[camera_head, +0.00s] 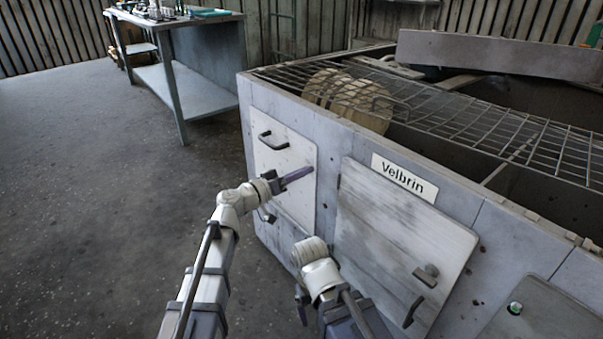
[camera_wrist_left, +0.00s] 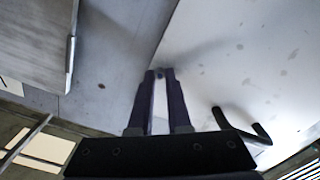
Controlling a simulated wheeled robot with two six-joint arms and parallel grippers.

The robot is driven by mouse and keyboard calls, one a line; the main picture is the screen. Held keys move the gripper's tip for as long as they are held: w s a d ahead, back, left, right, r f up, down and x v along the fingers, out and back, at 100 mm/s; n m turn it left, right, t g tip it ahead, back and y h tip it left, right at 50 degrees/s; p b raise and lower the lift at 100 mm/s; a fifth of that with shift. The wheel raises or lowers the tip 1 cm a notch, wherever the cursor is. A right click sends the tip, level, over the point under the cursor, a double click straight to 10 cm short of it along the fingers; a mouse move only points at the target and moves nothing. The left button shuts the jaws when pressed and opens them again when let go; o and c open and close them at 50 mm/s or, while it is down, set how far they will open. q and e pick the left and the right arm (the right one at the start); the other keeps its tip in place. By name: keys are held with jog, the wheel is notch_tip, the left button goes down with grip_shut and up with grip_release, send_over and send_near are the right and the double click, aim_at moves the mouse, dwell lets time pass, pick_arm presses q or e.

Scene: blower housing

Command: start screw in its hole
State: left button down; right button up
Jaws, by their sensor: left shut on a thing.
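My left gripper (camera_head: 309,172) is at the pale panel (camera_head: 281,155) on the left part of the grey housing. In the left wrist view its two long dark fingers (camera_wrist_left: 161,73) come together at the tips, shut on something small. A tiny dark spot shows between the tips, at the panel's edge; this may be the screw, but it is too small to make out. The hole cannot be told apart from this spot. Whether the tips touch the panel is unclear.
The panel has dark handles, one (camera_wrist_left: 250,128) near the left fingers. A second door (camera_head: 395,235) with a handle is to the right, under the Velbrin label (camera_head: 404,178). A wire grate (camera_head: 450,110) covers the housing top. A workbench (camera_head: 175,25) stands at the back left; the floor between is clear.

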pick_arm(q)
jog(key=c, duration=1.2)
grip_release()
jog(key=shift+w+d, duration=0.1)
jog(key=o, duration=0.9)
jog(key=v, duration=0.8)
